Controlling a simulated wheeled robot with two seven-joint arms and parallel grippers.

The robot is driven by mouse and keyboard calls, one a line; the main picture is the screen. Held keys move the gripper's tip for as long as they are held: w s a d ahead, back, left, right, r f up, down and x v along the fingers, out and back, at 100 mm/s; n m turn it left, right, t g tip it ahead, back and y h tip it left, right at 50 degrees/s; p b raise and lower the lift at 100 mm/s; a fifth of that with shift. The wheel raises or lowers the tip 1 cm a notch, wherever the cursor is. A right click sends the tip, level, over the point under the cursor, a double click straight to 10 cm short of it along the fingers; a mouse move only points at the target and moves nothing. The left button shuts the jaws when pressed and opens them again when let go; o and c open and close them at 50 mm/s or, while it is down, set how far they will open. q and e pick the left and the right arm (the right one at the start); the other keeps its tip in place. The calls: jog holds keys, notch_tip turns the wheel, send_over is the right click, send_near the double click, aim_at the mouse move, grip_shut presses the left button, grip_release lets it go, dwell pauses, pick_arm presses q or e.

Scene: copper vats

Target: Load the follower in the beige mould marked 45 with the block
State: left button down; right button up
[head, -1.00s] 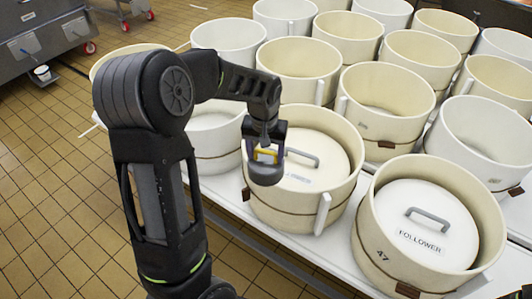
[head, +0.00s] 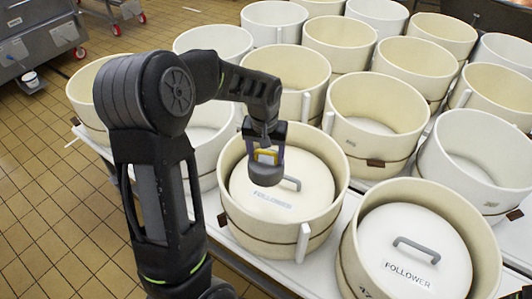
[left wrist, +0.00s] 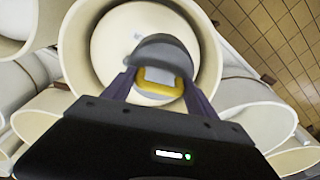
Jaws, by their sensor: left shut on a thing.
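The block (head: 266,174) is dark grey and rounded, with a yellow handle. My left gripper (head: 267,155) is shut on the handle and holds the block over a beige mould (head: 265,238). A white follower (head: 302,205) with a grey bar handle and a FOLLOWER label lies inside this mould. The block covers the follower's far left part in the head view; its height above it is hard to tell. The left wrist view shows the block (left wrist: 160,50) in front of the follower (left wrist: 110,48). No number shows on this mould.
Another beige mould (head: 488,230) with a follower (head: 425,235) stands at the lower right, its number partly cut off. Several empty white and beige moulds fill the table behind, close together. Tiled floor (head: 50,190) lies left of the table.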

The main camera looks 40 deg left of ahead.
aim_at(266, 162)
pick_arm(q)
jog(key=shift+w+f, duration=0.1)
jog(key=shift+f+b, duration=1.95)
jog(key=shift+f, duration=0.65)
notch_tip(266, 162, down, 10)
jog(key=b, duration=0.7)
jog(key=shift+r, duration=0.25)
jog(key=shift+f+b, duration=0.8)
jog(key=shift+b, duration=0.05)
